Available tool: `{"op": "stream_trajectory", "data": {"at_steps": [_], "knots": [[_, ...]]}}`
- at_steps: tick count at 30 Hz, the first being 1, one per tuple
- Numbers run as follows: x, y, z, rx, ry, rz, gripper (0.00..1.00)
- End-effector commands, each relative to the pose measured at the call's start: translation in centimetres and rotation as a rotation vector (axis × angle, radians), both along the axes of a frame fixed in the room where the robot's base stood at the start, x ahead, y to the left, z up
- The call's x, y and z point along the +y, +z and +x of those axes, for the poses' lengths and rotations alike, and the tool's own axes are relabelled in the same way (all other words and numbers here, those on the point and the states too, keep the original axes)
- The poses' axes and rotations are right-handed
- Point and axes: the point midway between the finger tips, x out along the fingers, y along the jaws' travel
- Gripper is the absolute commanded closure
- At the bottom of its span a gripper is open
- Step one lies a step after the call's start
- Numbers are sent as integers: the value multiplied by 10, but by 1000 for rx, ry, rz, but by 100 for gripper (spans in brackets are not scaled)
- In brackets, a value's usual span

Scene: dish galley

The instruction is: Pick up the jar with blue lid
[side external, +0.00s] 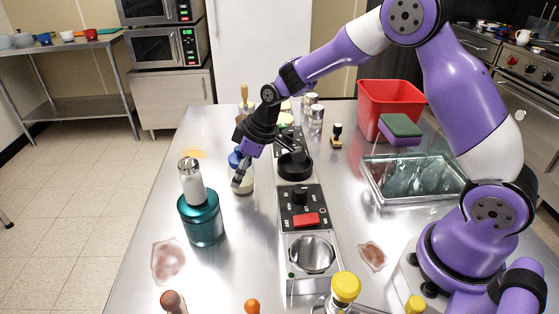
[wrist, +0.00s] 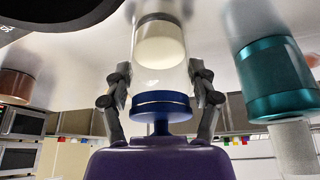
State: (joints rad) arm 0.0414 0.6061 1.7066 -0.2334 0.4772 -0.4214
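The jar with the blue lid (side external: 243,184) stands upright on the steel counter, left of the black and red control panel. It is clear with pale contents, and its blue lid (side external: 235,160) is partly hidden by my gripper. In the wrist view the jar (wrist: 160,50) appears upside down, its blue lid (wrist: 162,104) toward my palm. My gripper (side external: 240,174) is at the jar, with its fingers (wrist: 160,78) on either side of it. The fingers look spread, with a narrow gap at each side. Firm contact cannot be made out.
A control panel (side external: 301,207) lies right of the jar. A red bin (side external: 388,100) and a metal basin (side external: 420,178) are farther right.

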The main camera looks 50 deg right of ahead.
Motion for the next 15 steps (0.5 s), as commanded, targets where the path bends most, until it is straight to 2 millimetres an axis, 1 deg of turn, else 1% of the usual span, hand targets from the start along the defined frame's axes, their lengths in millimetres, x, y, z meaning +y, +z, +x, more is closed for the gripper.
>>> {"op": "stream_trajectory", "data": {"at_steps": [11,14,15], "knots": [[0,-1,-1,6,0,-1,88],[0,9,-1,2,0,0,88],[0,16,0,1,0,-1,88]]}}
